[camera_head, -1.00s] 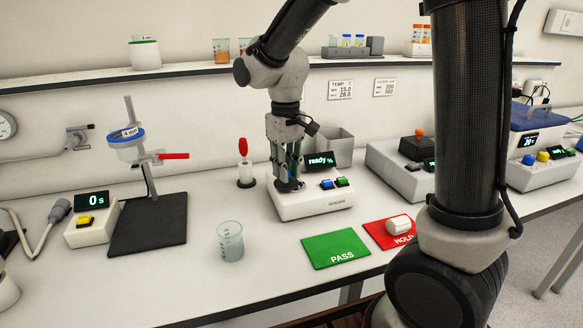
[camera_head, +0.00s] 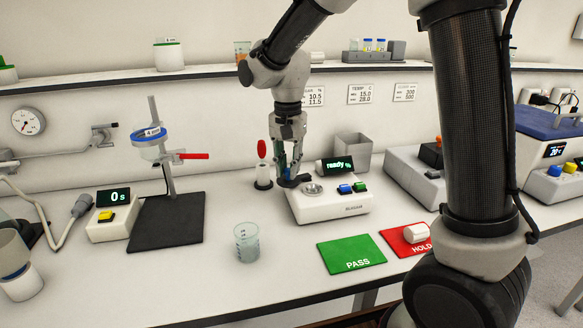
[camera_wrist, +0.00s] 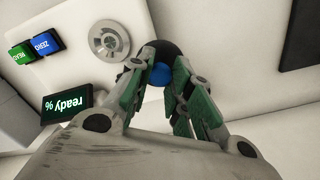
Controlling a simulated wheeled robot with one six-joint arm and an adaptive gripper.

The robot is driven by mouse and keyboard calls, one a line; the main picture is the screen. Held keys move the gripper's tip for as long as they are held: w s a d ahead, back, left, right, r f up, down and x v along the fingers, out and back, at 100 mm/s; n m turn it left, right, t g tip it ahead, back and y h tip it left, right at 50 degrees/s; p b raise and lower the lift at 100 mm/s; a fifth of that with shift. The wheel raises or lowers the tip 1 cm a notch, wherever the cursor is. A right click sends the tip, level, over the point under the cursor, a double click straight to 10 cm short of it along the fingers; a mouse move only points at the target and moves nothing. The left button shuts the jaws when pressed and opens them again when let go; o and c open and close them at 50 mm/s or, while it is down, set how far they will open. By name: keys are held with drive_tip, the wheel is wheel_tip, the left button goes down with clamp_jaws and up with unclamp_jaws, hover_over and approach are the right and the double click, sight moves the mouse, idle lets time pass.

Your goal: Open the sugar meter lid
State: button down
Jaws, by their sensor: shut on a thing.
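The sugar meter (camera_head: 330,206) is a white box with a screen reading "ready %" and blue and green buttons. Its round metal sample well (camera_head: 313,189) is uncovered, and the well also shows in the wrist view (camera_wrist: 109,41). The dark round lid (camera_head: 284,183) is beside the well, at the meter's left end. Its blue knob (camera_wrist: 160,74) is between the fingers in the wrist view. My gripper (camera_head: 290,174) points down and is shut on the knob. The fingers hide part of the lid, and I cannot tell whether it touches the meter.
A red-topped bottle (camera_head: 263,165) stands close behind and left of the lid. A grey bin (camera_head: 353,152) is behind the meter. A glass beaker (camera_head: 247,243) stands front left. Green PASS (camera_head: 350,254) and red HOLD (camera_head: 401,243) mats lie in front, a white cup on HOLD.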

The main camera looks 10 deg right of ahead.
drive_tip(key=shift+w+m, duration=0.65)
drive_tip(key=shift+m, duration=0.55)
drive_tip(key=c, duration=1.3)
unclamp_jaws()
drive_tip(key=shift+o, duration=0.2)
wheel_tip(320, 180, up, 12)
